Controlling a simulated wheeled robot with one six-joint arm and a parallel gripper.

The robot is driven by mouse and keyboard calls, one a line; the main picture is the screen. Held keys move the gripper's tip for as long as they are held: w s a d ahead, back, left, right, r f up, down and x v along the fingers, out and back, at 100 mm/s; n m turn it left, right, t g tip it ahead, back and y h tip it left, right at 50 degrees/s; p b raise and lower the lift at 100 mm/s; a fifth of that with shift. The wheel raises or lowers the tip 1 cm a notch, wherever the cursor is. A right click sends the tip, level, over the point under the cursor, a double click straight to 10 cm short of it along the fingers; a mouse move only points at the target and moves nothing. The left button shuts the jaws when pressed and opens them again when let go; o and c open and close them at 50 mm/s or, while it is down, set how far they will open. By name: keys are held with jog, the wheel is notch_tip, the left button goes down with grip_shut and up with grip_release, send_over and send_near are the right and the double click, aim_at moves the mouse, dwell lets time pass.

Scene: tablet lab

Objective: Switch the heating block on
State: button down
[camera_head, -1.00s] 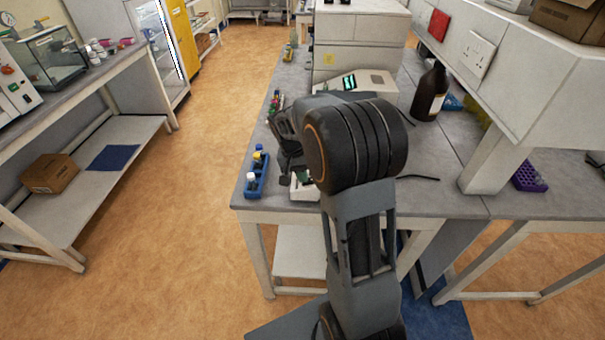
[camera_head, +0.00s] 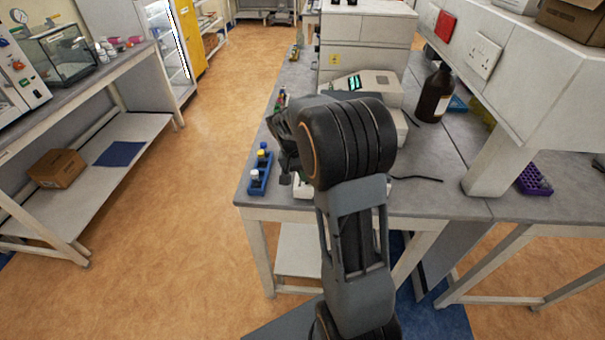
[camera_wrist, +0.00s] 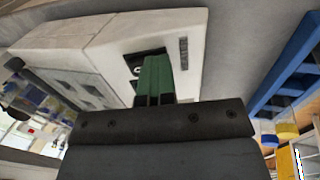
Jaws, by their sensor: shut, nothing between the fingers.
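A white box-shaped unit, which looks like the heating block (camera_wrist: 110,45), fills the upper left of the wrist view. Its face carries a black switch (camera_wrist: 148,56) with a small white mark and a grey label strip beside it. My gripper (camera_wrist: 153,82) is shut and empty. Its dark green fingertips overlap the switch in the picture and hide part of it; I cannot tell whether they touch it. In the head view my gripper (camera_head: 286,178) is low over the bench front, and the unit (camera_head: 302,191) is mostly hidden behind my arm.
A white instrument with a green screen (camera_head: 354,82) and a brown bottle (camera_head: 434,93) stand farther back. A black cable (camera_head: 418,178) lies to the right.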

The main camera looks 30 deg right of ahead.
jog(key=shift+s+d+r+p, duration=0.1)
jog(key=shift+d+r+p, duration=0.2)
jog(key=shift+d+r, duration=0.1)
jog(key=shift+a+r, duration=0.1)
jog(key=shift+r, duration=0.1)
jog(key=shift+a, duration=0.15)
jog(key=shift+r, duration=0.15)
jog(key=w+a+p+v, duration=0.1)
jog(key=a+v, duration=0.1)
jog(key=v, duration=1.1)
jog(key=shift+w+p, duration=0.3)
jog(key=shift+p, duration=0.1)
jog(key=shift+a, duration=0.15)
jog(key=s+a+n+t+y, duration=0.1)
jog(key=s+a+n+t, duration=0.2)
jog(key=s, duration=0.6)
jog(key=s+a+f+n+t+y, duration=0.1)
jog(key=s+a+n+t, duration=0.2)
jog(key=s, duration=0.6)
jog(key=shift+s+a+f+n+y, duration=0.3)
jog(key=shift+f+y, duration=0.05)
jog(key=shift+y, duration=0.05)
